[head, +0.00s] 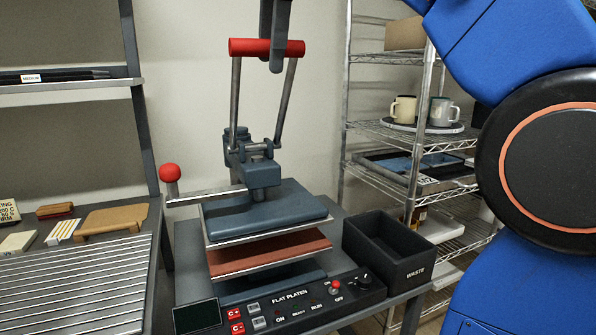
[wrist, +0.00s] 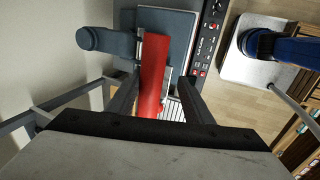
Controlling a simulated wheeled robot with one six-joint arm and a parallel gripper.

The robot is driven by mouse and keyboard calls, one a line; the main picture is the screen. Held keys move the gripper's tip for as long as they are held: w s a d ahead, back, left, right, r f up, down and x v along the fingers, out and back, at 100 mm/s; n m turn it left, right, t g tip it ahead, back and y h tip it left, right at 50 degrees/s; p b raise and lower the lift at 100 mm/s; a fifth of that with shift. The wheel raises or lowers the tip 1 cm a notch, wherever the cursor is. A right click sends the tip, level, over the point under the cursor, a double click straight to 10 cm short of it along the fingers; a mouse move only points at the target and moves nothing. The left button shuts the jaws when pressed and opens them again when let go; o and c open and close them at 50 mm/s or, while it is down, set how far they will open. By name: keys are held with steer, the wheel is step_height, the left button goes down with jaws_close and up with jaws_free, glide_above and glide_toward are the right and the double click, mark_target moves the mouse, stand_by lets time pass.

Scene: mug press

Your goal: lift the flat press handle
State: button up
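The flat press (head: 265,205) stands in the middle of the head view. Its handle is a red bar (head: 245,47) on two grey rods (head: 287,95) that rise upright. The blue upper plate (head: 295,207) sits a little above a reddish-brown layer (head: 285,247), with a narrow gap between. My gripper (head: 273,55) comes down from above with its fingers around the bar's right half. In the wrist view the red bar (wrist: 153,75) lies between the fingers (wrist: 160,78), nearer the left one. A gap shows on the right, so the gripper looks open.
A side lever with a red knob (head: 170,173) sticks out left of the press. A control panel (head: 290,303) is in front and a black waste bin (head: 390,250) at right. A wire rack with mugs (head: 404,110) stands behind. A ribbed rack (head: 75,285) is at left.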

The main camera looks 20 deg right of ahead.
steer(key=s+f, duration=0.6)
steer(key=f, duration=0.4)
steer(key=s+f, duration=0.6)
steer(key=f, duration=0.3)
steer(key=shift+f, duration=0.4)
steer(key=shift+r, duration=0.1)
